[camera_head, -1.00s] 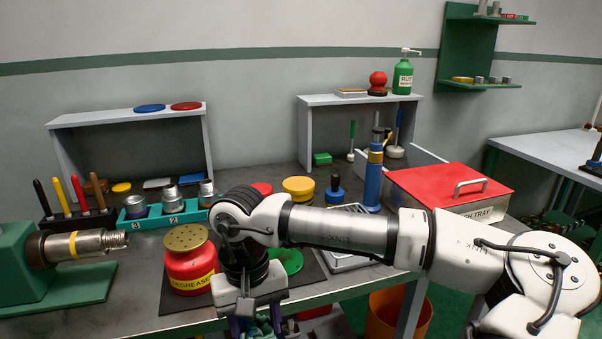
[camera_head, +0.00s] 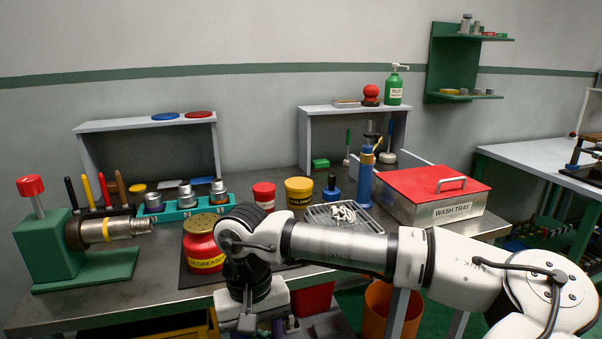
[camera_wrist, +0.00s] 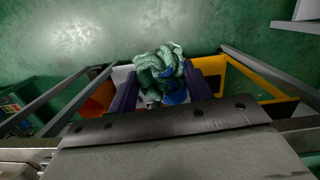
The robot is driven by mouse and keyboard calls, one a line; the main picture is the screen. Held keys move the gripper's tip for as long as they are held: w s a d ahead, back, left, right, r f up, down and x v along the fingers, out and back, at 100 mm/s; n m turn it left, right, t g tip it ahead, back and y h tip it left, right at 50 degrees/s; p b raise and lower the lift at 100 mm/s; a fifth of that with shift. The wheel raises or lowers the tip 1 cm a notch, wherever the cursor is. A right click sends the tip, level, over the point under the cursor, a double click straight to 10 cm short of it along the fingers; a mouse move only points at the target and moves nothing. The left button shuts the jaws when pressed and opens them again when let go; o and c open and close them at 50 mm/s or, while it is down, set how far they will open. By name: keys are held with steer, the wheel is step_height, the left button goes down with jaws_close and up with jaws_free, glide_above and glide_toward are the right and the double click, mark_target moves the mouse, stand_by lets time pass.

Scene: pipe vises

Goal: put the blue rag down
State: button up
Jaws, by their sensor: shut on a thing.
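In the wrist view, my gripper (camera_wrist: 162,90) is shut on a bunched teal-green cloth (camera_wrist: 158,65), which I take for the blue rag. A blue patch shows just below the cloth, between the fingers; I cannot tell whether it belongs to it. In the head view, my gripper (camera_head: 246,324) points down in front of the bench's front edge, low in the picture. Its fingertips and the rag are out of sight there.
Below the bench are a red bin (camera_head: 313,298), an orange bin (camera_head: 378,312) and a yellow container (camera_wrist: 248,80). The degreaser can (camera_head: 204,246), wire tray with a white rag (camera_head: 343,212) and wash tray (camera_head: 432,196) stand on the bench (camera_head: 110,300). The green vise (camera_head: 48,245) is at left.

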steer(key=w+d+f+m, duration=0.1)
steer(key=w+d+f, duration=0.25)
steer(key=f, duration=0.45)
steer(key=w+d+f+m, duration=0.2)
steer(key=w+f, duration=0.2)
steer(key=f, duration=0.3)
steer(key=w+d+f+m, duration=0.1)
steer(key=w+d+f, duration=0.25)
steer(key=f, duration=0.45)
steer(key=s+d+f, duration=0.2)
steer(key=d+f, duration=0.1)
steer(key=f, duration=0.7)
steer(key=s+d+f, duration=0.1)
steer(key=d+f, duration=0.1)
steer(key=f, duration=0.8)
steer(key=a+f, duration=0.1)
steer(key=a, duration=0.6)
steer(key=shift+s+f, duration=0.2)
steer(key=shift+s, duration=0.15)
